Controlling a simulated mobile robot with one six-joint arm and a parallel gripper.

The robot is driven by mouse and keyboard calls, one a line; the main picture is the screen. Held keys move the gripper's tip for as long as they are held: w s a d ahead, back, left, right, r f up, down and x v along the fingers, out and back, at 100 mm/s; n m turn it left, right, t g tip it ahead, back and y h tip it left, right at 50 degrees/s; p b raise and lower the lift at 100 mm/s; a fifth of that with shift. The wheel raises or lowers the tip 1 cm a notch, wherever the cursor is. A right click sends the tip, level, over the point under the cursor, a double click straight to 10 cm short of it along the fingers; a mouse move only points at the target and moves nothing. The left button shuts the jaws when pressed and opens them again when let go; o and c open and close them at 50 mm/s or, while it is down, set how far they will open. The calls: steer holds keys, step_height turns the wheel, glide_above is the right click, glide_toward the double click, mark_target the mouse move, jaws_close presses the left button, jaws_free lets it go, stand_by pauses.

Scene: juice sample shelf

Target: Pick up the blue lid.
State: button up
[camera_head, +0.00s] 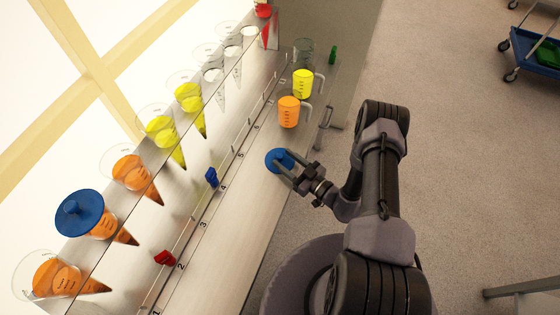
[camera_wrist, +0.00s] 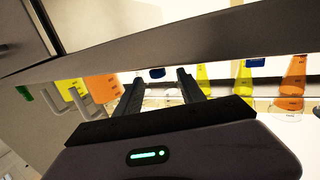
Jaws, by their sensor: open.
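One blue lid (camera_head: 272,160) lies on the pale ledge of the shelf, near its right edge. My gripper (camera_head: 283,159) is open, with its two fingers reaching over this lid; I cannot tell whether they touch it. In the wrist view the fingers of my gripper (camera_wrist: 160,78) stand apart. A small dark blue piece (camera_wrist: 157,73) shows between their tips there; I cannot tell whether it is the lid. A second blue lid (camera_head: 80,214), with a round knob, sits on an orange-filled cone at the left.
An orange cup (camera_head: 289,112) and a yellow cup (camera_head: 302,84) stand behind the lid on the ledge. A row of cones (camera_head: 130,172) hangs in the rack at left. The ledge's near part is clear.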

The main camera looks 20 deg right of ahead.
mark_target(282, 157)
steer(key=x, duration=0.3)
steer(key=shift+w+f, duration=0.1)
steer(key=shift+f, duration=0.1)
jaws_close()
